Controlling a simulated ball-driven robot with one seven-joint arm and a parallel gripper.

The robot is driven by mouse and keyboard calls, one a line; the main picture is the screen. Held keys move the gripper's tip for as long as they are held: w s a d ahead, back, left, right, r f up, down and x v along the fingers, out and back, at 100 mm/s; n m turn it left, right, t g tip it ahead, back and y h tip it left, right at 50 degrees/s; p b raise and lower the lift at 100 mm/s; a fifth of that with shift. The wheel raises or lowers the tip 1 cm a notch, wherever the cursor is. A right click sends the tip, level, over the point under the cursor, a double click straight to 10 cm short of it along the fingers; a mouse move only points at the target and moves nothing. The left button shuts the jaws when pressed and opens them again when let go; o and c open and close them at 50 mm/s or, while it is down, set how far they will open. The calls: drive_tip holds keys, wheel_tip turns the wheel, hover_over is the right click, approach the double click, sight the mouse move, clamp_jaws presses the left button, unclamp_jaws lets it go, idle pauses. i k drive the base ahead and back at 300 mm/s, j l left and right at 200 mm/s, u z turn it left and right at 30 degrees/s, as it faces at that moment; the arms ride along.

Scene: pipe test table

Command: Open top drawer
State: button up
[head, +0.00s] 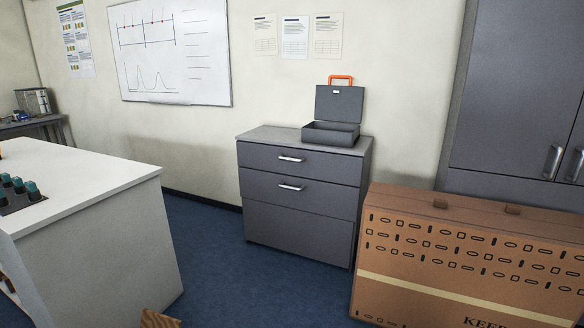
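A grey drawer cabinet (300,235) stands against the back wall near the middle of the head view. Its top drawer (265,158) looks shut, flush with the front, and has a silver bar handle (291,159). A second drawer (262,188) below it also has a silver handle (291,187) and looks shut. The lowest front panel shows no handle. My gripper is not in view.
An open grey case (331,133) with an orange handle sits on the cabinet. A large brown box (465,262) stands close at its right front. A white table (85,180) is on the left. Blue floor (215,265) is clear between the table and cabinet.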

sight(341, 169)
drive_tip(key=i+u, duration=0.1)
drive_tip(key=i, duration=0.5)
drive_tip(key=i+l+u, duration=0.15)
drive_tip(key=i, duration=0.4)
drive_tip(key=i+l+u, duration=0.1)
drive_tip(key=i, duration=0.5)
drive_tip(key=i+l+u, duration=0.15)
drive_tip(key=i+l, duration=0.2)
drive_tip(key=i, duration=0.2)
drive_tip(key=i+l+u, duration=0.1)
drive_tip(key=i+l, duration=0.15)
drive_tip(key=i, duration=0.3)
drive_tip(key=i+l+u, duration=0.15)
drive_tip(key=i+l, duration=0.2)
drive_tip(key=i, duration=0.2)
drive_tip(key=i+l+u, duration=0.1)
drive_tip(key=i+l, duration=0.3)
drive_tip(key=i, duration=0.15)
